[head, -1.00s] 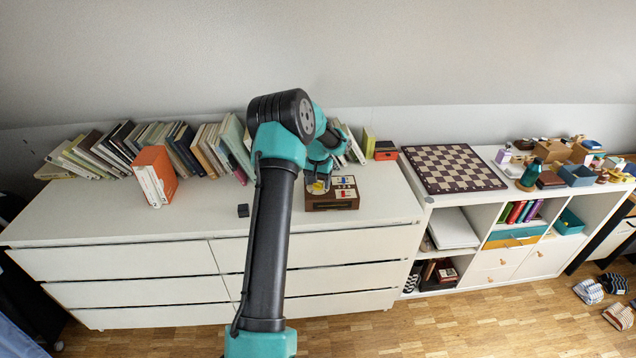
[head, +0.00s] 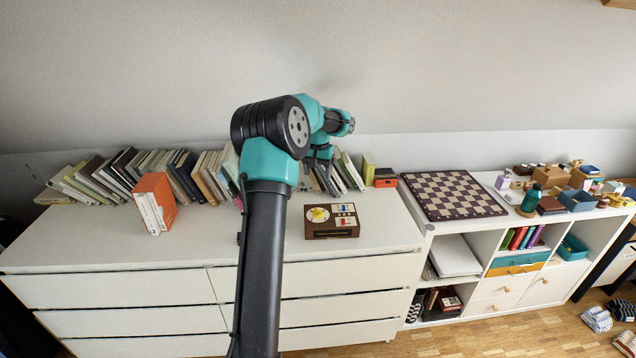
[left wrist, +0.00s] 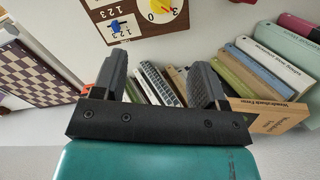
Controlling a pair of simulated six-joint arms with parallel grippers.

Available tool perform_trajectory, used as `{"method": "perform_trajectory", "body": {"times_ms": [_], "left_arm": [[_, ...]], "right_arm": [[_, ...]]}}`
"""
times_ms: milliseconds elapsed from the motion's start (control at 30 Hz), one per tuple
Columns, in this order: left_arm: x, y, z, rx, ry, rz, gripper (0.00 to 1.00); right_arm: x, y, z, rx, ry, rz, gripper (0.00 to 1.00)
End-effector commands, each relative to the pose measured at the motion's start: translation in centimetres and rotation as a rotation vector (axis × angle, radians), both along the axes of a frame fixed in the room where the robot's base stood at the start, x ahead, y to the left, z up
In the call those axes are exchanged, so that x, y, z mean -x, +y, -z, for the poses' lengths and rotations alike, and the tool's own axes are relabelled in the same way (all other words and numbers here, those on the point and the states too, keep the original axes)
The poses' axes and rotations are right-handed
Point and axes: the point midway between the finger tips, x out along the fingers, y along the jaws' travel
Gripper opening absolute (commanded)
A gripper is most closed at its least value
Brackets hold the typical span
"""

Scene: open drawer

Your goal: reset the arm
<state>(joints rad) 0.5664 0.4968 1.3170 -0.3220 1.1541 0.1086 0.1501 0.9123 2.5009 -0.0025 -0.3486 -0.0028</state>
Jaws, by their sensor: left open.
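My left arm comes up from the bottom of the head view and bends over the white dresser (head: 130,240). My left gripper (left wrist: 160,78) shows its two dark fingers spread apart in the left wrist view, with nothing between them but the background books. In the head view its end is small and partly covered by my own arm, in front of the books. A brown toy box (head: 332,233) with a yellow dial and small coloured switches stands on the dresser, apart from the gripper. It also shows upside down in the left wrist view (left wrist: 140,38). My right gripper is out of view.
A leaning row of books (head: 100,178) lines the wall, with an orange book (head: 156,192) standing in front. A chessboard (head: 452,196) lies on the white shelf unit at right, beside small boxes and bottles. The dresser top left of the toy box is mostly clear.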

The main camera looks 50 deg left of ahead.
Motion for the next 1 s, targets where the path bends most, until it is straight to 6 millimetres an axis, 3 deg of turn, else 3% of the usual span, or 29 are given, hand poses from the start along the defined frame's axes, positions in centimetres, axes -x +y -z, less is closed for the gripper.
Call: {"method": "perform_trajectory", "body": {"times_ms": [167,667,867,1000], "left_arm": [[0.0,0.0,-0.8,0.0,0.0,0.0,0.66],[-0.2,-0.3,-0.5,0.003,-0.002,0.006,0.66],[-3.0,-3.6,3.1,0.039,-0.023,0.069,0.66],[-6.2,-8.6,7.9,0.088,-0.054,0.151,0.66]], "right_arm": [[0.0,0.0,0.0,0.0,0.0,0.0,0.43],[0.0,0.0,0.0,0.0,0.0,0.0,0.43],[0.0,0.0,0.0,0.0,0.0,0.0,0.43],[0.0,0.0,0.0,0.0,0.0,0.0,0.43]]}}
